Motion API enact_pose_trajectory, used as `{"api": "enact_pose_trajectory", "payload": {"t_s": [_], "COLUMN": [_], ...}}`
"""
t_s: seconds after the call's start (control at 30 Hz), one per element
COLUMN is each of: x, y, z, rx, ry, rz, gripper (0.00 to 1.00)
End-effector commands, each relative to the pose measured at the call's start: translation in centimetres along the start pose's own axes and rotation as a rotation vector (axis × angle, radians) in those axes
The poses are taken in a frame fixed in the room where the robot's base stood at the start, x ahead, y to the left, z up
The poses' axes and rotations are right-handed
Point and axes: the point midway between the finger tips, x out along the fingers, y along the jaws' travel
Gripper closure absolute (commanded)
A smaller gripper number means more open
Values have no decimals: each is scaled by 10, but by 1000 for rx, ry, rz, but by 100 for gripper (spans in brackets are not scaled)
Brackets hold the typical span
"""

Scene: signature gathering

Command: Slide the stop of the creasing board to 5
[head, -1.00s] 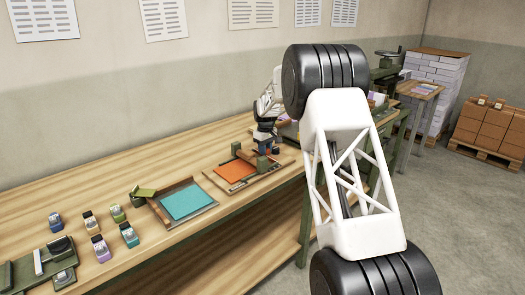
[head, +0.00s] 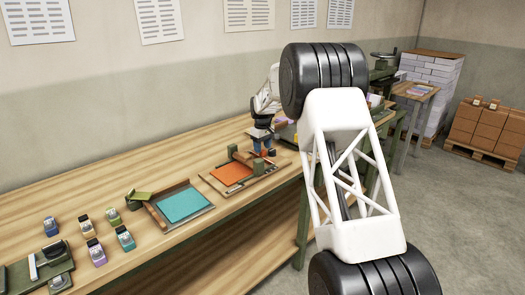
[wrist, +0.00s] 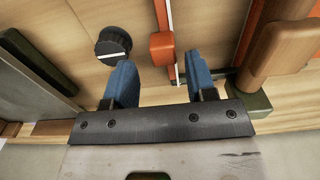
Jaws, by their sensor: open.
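My gripper (wrist: 158,64) has its two blue fingers spread apart in the wrist view, with nothing clasped between them. A red-orange block (wrist: 162,46) on a thin rail shows beyond and between the fingertips; it could be the stop, but I cannot confirm this. A round black knob (wrist: 113,44) with a white line lies beyond the left finger. In the head view my gripper (head: 263,149) is low over the bench, just behind the right end of the wooden board with the orange sheet. The creasing board cannot be made out for certain, and no number 5 is readable.
An orange sheet (head: 231,174) lies on a wooden board with green end blocks; one green block (wrist: 248,102) is close to the right finger. A teal sheet (head: 184,205) lies on another board farther left. Several small stampers and bare bench (head: 60,185) are at left.

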Motion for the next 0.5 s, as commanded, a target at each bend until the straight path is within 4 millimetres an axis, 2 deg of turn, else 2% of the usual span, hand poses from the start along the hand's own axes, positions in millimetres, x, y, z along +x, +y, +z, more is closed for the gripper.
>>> {"api": "enact_pose_trajectory", "payload": {"t_s": [0.3, 0.5], "x": [-41, -54], "y": [1, 1], "z": [0, 0], "rx": [0, 0], "ry": [2, 1], "rz": [2, 1], "gripper": [49, 49]}}
